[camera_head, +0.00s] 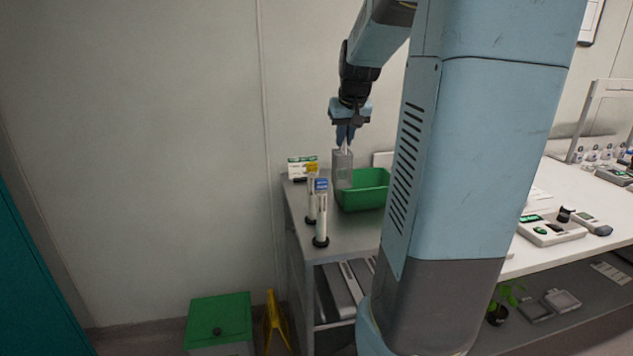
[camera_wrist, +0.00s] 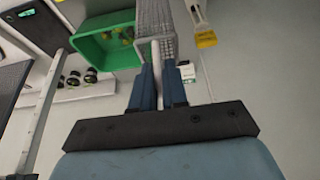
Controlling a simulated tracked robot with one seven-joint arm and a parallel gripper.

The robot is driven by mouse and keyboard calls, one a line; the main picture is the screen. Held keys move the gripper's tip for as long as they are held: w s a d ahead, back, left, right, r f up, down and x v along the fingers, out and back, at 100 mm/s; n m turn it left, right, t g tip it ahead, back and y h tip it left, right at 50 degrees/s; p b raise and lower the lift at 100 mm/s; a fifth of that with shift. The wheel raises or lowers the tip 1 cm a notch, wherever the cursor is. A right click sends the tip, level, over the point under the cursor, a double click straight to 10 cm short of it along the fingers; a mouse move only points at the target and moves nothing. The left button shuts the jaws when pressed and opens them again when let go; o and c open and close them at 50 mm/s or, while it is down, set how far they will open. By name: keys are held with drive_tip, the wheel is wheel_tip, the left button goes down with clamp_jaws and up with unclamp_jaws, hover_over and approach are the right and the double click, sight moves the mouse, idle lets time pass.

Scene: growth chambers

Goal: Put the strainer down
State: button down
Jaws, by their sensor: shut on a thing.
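The strainer (camera_head: 342,168) is a small grey mesh basket with a pale upright handle. My gripper (camera_head: 345,136) is shut on that handle from above. The strainer hangs upright over or beside the left end of the green bin (camera_head: 365,191) on the grey side table. In the wrist view my gripper (camera_wrist: 158,85) has both fingers around the pale handle, and the strainer (camera_wrist: 156,18) extends beyond the fingertips. The green bin (camera_wrist: 88,48) lies to its left there, with small items inside. Whether the strainer touches anything beneath cannot be told.
Two white cylindrical devices (camera_head: 321,215) stand at the table's front left. A small card box (camera_head: 302,167) is at the back left corner. A white bench (camera_head: 545,255) with instruments is to the right. Bare grey tabletop (camera_head: 350,232) lies before the bin.

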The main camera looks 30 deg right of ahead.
drive_tip(key=w+a+f, duration=0.1)
drive_tip(key=w+f, duration=1)
drive_tip(key=f, duration=0.1)
drive_tip(key=shift+w+a, duration=0.2)
drive_tip(key=shift+a, duration=0.05)
drive_tip(key=shift+f, duration=0.6)
drive_tip(key=c, duration=1.1)
unclamp_jaws()
drive_tip(key=shift+c, duration=0.2)
